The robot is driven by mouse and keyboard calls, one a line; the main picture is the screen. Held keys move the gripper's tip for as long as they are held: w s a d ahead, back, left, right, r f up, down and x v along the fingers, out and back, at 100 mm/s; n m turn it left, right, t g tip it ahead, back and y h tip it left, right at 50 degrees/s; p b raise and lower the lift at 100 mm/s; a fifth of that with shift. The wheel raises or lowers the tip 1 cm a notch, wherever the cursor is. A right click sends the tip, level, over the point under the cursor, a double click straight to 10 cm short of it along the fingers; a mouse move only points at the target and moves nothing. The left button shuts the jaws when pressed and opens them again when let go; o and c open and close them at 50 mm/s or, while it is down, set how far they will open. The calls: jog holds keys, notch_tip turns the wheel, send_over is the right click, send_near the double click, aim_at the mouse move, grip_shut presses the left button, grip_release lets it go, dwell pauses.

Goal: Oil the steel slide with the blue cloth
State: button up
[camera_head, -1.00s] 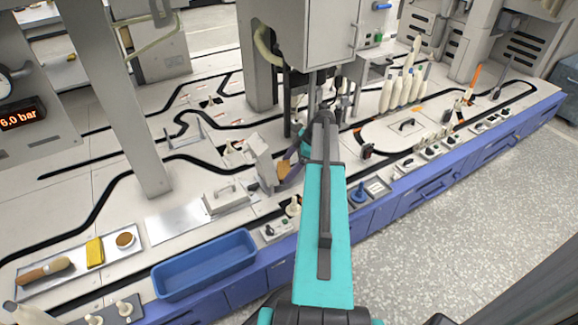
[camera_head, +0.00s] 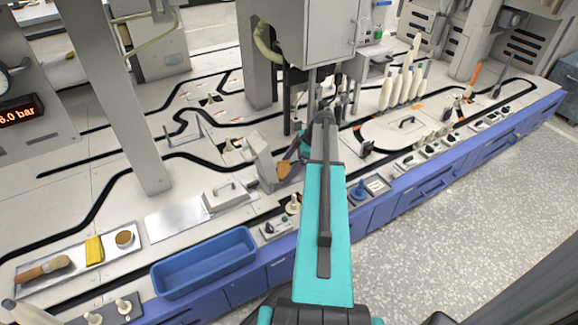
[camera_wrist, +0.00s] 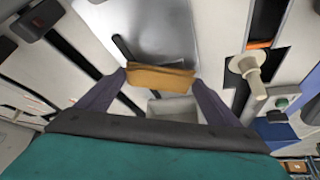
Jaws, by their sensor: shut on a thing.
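My gripper (camera_wrist: 158,84) is shut on a folded orange-brown pad (camera_wrist: 160,79), which spans between its dark fingers in the wrist view. In the head view the pad (camera_head: 284,170) shows at the end of my arm, beside an upright grey block. A shiny steel surface (camera_wrist: 145,28) lies beyond the pad in the wrist view; I cannot tell whether they touch. A flat steel plate (camera_head: 180,220), perhaps the slide, lies at front left in the head view. I see no blue cloth. A yellow folded piece (camera_head: 94,249) lies on the left tray.
The left tray (camera_head: 72,275) also holds a wooden-handled brush (camera_head: 43,269) and a round tin (camera_head: 124,238). An empty blue bin (camera_head: 204,262) stands at the front edge. A grey post (camera_head: 140,120) and a hanging cabinet (camera_head: 308,35) rise near my arm. White bobbins (camera_head: 404,84) stand at right.

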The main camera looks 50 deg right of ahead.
jog(key=shift+s, duration=0.1)
jog(key=shift+s+a, duration=0.25)
jog(key=shift+s, duration=0.3)
jog(key=shift+s+a, duration=0.2)
jog(key=shift+s, duration=0.35)
jog(key=shift+w+d+p, duration=0.15)
jog(key=shift+w+d, duration=0.1)
jog(key=shift+w, duration=0.35)
jog(key=shift+w+d+p, duration=0.15)
jog(key=shift+w+d, duration=0.05)
jog(key=shift+w, duration=0.4)
jog(key=shift+s+a+f, duration=0.1)
jog(key=shift+s+a, duration=0.15)
jog(key=shift+s, duration=0.4)
jog(key=shift+s+a+f, duration=0.1)
jog(key=shift+s+a, duration=0.1)
jog(key=shift+s, duration=0.4)
